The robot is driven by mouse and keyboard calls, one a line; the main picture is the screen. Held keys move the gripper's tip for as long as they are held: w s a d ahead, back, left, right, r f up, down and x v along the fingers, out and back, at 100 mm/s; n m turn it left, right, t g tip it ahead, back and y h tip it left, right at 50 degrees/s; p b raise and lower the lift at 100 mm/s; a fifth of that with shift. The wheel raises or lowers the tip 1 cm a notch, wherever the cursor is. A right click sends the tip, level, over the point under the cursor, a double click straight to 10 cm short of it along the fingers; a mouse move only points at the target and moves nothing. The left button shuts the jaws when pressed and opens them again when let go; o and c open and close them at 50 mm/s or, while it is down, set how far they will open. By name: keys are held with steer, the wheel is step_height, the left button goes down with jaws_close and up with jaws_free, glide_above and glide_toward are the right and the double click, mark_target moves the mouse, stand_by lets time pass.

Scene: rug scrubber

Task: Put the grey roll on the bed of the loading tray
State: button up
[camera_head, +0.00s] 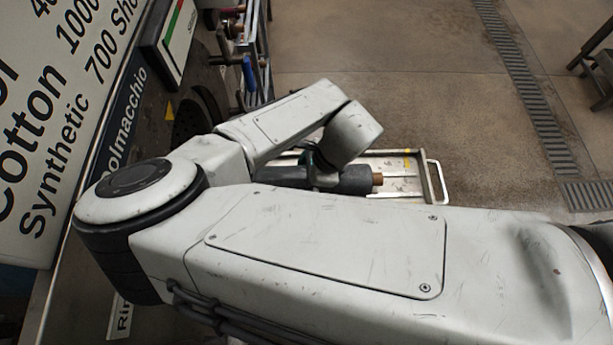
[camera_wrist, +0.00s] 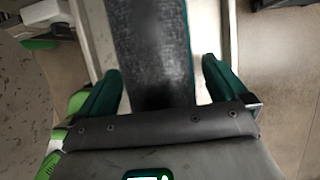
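The grey roll (camera_head: 357,180) has a dark grey surface and a brown core end. In the head view it lies across the loading tray (camera_head: 410,172), partly hidden by my arm. In the wrist view the roll (camera_wrist: 152,40) runs lengthwise over the tray, with pale tray rails on both sides. My gripper (camera_wrist: 162,72) has its two green fingers spread on either side of the roll. A gap shows between the right finger and the roll; the left finger is very close to its edge. Whether the roll rests fully on the bed is hidden.
A machine with a dark panel (camera_head: 122,140) and a rack of rods (camera_head: 255,50) stands at the left. A large sign (camera_head: 50,90) leans there. Open concrete floor (camera_head: 400,70) with a drain grate (camera_head: 530,100) lies beyond the tray. A metal stand (camera_head: 595,65) is at the far right.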

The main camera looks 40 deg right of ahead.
steer(key=shift+d+r, duration=0.1)
steer(key=shift+r, duration=0.45)
steer(key=v, duration=1.1)
steer(key=shift+s+r, duration=0.15)
steer(key=shift+r, duration=0.05)
steer(key=shift+d, duration=0.15)
